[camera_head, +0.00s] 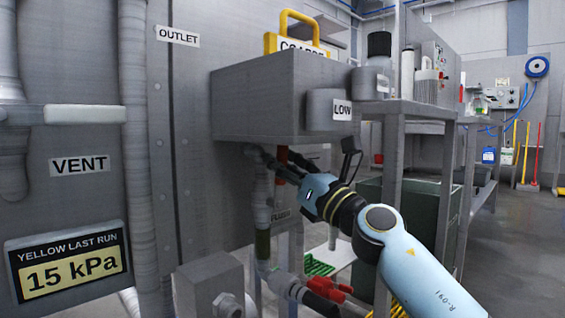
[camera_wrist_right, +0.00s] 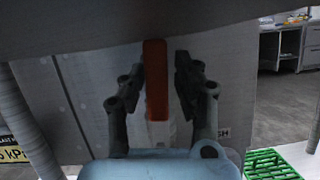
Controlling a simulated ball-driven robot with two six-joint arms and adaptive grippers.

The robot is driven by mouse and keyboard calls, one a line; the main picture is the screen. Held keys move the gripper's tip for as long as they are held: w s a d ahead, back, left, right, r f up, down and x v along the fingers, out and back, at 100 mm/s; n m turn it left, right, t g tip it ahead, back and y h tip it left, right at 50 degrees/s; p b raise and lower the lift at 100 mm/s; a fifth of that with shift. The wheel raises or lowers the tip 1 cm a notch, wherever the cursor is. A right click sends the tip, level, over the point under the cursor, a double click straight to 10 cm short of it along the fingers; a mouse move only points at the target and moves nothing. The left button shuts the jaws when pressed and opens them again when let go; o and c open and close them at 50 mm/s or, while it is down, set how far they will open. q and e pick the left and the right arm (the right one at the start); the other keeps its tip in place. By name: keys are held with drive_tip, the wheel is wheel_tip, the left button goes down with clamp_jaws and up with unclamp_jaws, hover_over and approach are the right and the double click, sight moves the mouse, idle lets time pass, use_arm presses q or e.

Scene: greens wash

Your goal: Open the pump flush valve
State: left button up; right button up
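A red lever handle (camera_wrist_right: 156,85) hangs upright beneath the grey box in the right wrist view. In the head view a bit of it (camera_head: 282,154) shows just under the box. My right gripper (camera_wrist_right: 161,72) is open, with one finger on each side of the red handle. A narrow gap shows on the right side; contact on the left is unclear. My left gripper is not in view.
The grey box (camera_head: 262,100) with a "LOW" label overhangs my right gripper (camera_head: 272,165). A vertical pipe (camera_head: 262,205) runs close by. Another red-handled valve (camera_head: 328,288) sits low on the pipework. A metal table (camera_head: 425,110) stands to the right.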

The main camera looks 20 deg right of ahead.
drive_tip(key=shift+o, duration=0.9)
drive_tip(key=shift+r, duration=0.2)
drive_tip(key=v, duration=0.7)
drive_tip(key=shift+s+f, duration=0.15)
drive_tip(key=shift+s, duration=0.1)
